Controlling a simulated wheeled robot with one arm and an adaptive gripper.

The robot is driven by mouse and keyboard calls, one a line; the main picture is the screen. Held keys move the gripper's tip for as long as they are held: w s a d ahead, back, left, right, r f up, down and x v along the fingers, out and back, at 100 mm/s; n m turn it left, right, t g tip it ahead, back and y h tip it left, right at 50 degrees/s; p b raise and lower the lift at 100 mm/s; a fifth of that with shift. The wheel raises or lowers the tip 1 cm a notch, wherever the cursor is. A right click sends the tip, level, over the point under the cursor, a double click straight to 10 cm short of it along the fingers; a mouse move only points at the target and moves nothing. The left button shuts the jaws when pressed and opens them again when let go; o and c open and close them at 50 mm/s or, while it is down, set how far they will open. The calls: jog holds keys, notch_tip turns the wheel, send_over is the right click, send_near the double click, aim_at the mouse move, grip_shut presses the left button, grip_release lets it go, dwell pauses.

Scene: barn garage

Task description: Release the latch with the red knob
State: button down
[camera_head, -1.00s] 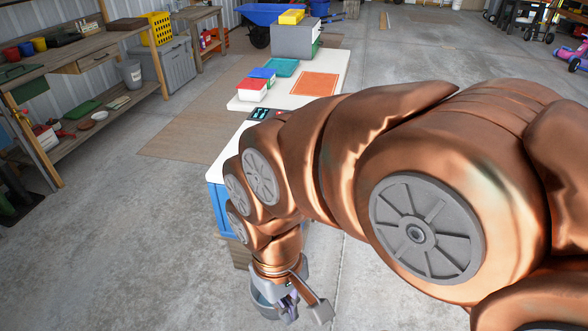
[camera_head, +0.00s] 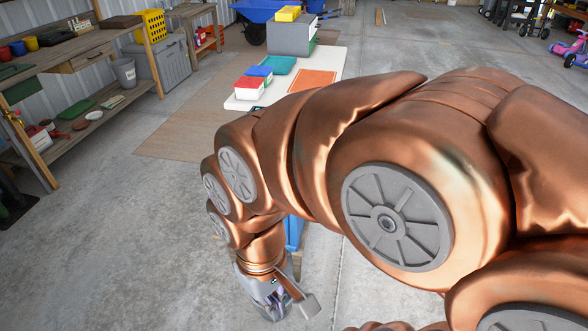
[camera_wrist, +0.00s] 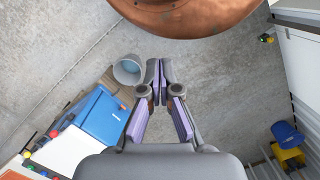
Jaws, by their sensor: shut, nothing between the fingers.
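My gripper (camera_head: 275,303) hangs low at the end of my bent arm in the head view. In the wrist view its purple-padded fingers (camera_wrist: 160,72) are together with nothing between them, above bare concrete. Several small coloured knobs, one of them red (camera_wrist: 54,133), show along the edge of a white top at the lower left of the wrist view, apart from the fingers. They are too small to tell which belongs to a latch. A blue block-like body (camera_wrist: 101,118) sits beside this top. In the head view my arm hides this area.
A bucket (camera_wrist: 127,69) stands on the floor just left of the fingers. The white table (camera_head: 240,103) carries an orange mat (camera_head: 313,83), coloured boxes and a grey case (camera_head: 291,38). A wooden workbench (camera_head: 90,45) stands at the left.

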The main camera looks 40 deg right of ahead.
jog(key=shift+w, duration=0.1)
jog(key=w+d+n+t+y+b, duration=0.1)
jog(key=w+d+t+y+b, duration=0.3)
jog(key=w, duration=1)
jog(key=w+d+h+b, duration=0.1)
jog(key=w+d+b, duration=0.2)
jog(key=w+d, duration=0.75)
jog(key=w+d+f+t+b, duration=0.1)
jog(key=w+d+f, duration=0.1)
jog(key=w+d, duration=0.45)
jog(key=w+d+f+t+b, duration=0.1)
jog(key=w+d+f+b, duration=0.15)
jog(key=w+d, duration=0.35)
jog(key=d+f+t, duration=0.1)
jog(key=d+f, duration=0.1)
jog(key=d, duration=0.7)
jog(key=s+d+f+m+h+b, duration=0.1)
jog(key=d+f, duration=0.2)
jog(key=d, duration=0.6)
jog(key=shift+s+d+f+t+h, duration=0.15)
jog(key=shift+d+t+h, duration=0.15)
jog(key=shift+d+t, duration=0.1)
